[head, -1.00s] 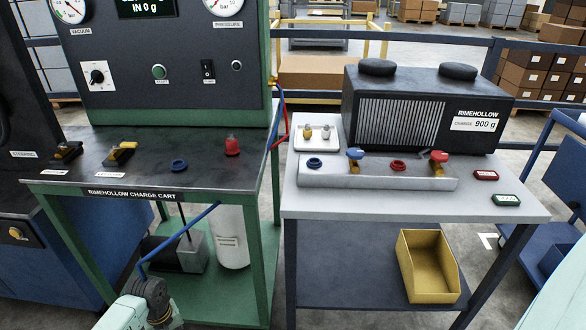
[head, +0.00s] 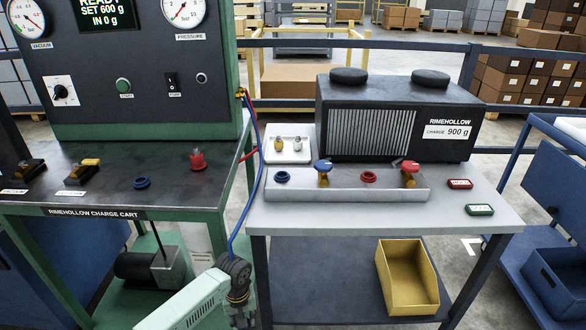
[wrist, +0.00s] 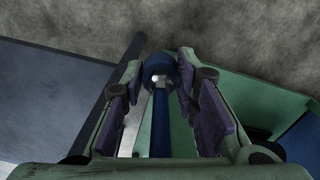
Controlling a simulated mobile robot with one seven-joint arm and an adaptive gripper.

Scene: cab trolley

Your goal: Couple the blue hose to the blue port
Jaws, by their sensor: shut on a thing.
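My gripper (wrist: 160,78) is shut on the blue hose's coupling (wrist: 158,66), a dark blue collar with a bright metal part between the finger pads. The blue hose (wrist: 161,125) runs back between the fingers. In the head view the hose (head: 262,165) hangs from the cart panel down to my wrist, low in front of the gap between cart and bench. The fingers are mostly hidden there. The blue port, a blue ring (head: 281,177), sits at the left of the bench's grey ledge, above and right of my gripper and apart from it. A blue-handled brass valve (head: 323,172) stands beside it.
A red ring (head: 368,177) and red-handled valve (head: 409,174) share the ledge. A white tray (head: 275,155) with two small fittings is behind. The cart (head: 100,212) at left holds a red coupling (head: 197,160) and an empty blue ring (head: 142,182). A yellow bin (head: 425,305) is below.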

